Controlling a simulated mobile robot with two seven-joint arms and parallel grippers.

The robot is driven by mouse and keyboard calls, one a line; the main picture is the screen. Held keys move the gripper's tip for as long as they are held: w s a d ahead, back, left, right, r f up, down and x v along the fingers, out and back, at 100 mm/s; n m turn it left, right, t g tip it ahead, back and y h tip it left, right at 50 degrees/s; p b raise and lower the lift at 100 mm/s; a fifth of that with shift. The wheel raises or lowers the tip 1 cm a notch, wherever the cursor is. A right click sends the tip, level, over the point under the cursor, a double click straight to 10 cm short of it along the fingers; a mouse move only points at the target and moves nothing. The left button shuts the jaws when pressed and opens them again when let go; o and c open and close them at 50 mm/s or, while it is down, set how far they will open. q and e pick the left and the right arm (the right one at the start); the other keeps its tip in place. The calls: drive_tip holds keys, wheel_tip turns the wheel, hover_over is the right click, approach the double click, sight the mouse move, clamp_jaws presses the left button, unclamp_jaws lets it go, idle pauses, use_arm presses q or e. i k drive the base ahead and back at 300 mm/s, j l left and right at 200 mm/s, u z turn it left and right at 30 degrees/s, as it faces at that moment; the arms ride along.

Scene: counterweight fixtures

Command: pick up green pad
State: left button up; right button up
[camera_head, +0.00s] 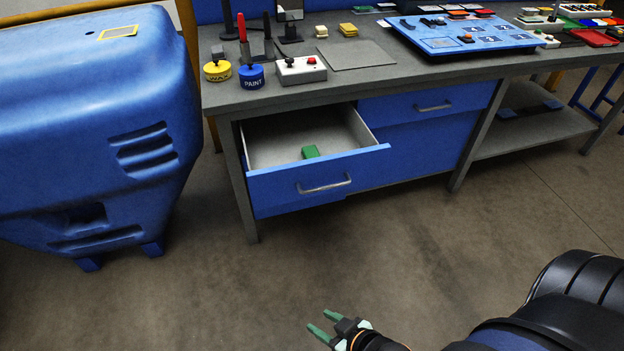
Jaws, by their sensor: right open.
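The green pad (311,152) lies inside the pulled-out drawer (262,190) of the workbench, near the drawer's front panel. It is a small green block, and nothing touches it from above. My right gripper (325,323) shows at the bottom of the head view, low over the floor in front of the bench. Its two green-tipped fingers are apart and empty. It is well away from the drawer and the pad. My left gripper is not in the head view.
A second drawer (420,104) beside the open one is shut. A large blue housing (90,130) stands at the left. The floor before the bench is clear.

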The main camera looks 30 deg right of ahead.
sight(311, 151)
drive_tip(key=z, duration=1.2)
